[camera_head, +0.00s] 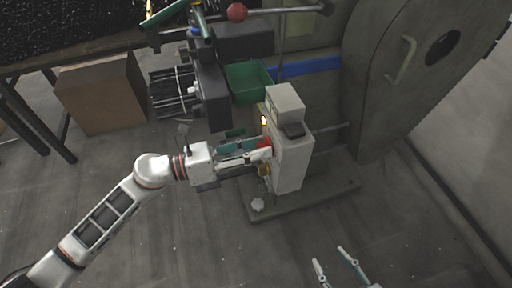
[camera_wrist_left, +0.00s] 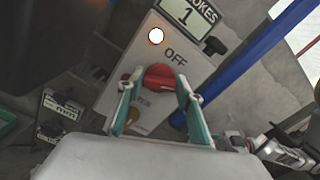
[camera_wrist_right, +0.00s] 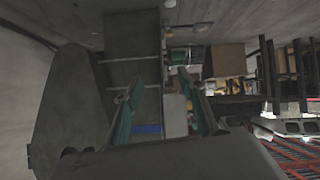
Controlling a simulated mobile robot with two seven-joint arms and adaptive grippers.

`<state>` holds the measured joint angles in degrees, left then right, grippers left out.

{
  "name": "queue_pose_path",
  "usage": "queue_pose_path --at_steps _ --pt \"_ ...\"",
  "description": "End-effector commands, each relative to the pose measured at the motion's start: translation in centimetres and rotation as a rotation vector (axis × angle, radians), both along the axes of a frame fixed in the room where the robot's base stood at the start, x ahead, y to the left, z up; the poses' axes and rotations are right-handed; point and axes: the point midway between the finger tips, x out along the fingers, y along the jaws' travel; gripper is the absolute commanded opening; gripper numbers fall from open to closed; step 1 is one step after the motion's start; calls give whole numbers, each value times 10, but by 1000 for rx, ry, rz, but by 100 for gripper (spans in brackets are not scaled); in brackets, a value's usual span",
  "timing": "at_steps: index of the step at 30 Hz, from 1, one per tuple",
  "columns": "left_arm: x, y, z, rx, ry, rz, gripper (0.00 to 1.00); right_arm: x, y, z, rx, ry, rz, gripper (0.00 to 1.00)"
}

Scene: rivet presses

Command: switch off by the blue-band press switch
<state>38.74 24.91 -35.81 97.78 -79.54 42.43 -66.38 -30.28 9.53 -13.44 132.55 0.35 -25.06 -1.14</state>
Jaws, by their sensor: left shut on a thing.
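The red switch knob (camera_head: 264,143) is on the front of a pale control box (camera_head: 292,160) by the press with the blue band (camera_head: 310,66). My left gripper (camera_head: 262,151) is shut on this knob. In the left wrist view the red knob (camera_wrist_left: 158,76) sits between the fingers, its grip lying roughly crosswise below the word OFF. A lamp (camera_wrist_left: 156,36) above it glows; it also glows in the head view (camera_head: 264,120). A counter (camera_wrist_left: 188,16) reads 1. My right gripper (camera_head: 341,268) is open and empty, low in the head view, away from the box.
A green bin (camera_head: 249,83) and dark machine parts (camera_head: 210,95) stand behind and left of the box. The large grey press body (camera_head: 400,75) rises at right. A cardboard box (camera_head: 100,95) sits by a table at left. The front floor is clear.

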Motion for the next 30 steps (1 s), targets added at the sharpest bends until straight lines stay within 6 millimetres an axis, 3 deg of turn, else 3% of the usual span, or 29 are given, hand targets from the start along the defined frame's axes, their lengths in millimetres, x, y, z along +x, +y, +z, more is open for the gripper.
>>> queue_pose_path --at_steps 6,30 --pt "2 1 5 -61 190 1 14 -3 -15 -1 -44 12 -4 40" --pt "3 1 1 -288 884 0 14 -8 -25 2 -63 24 -28 40"
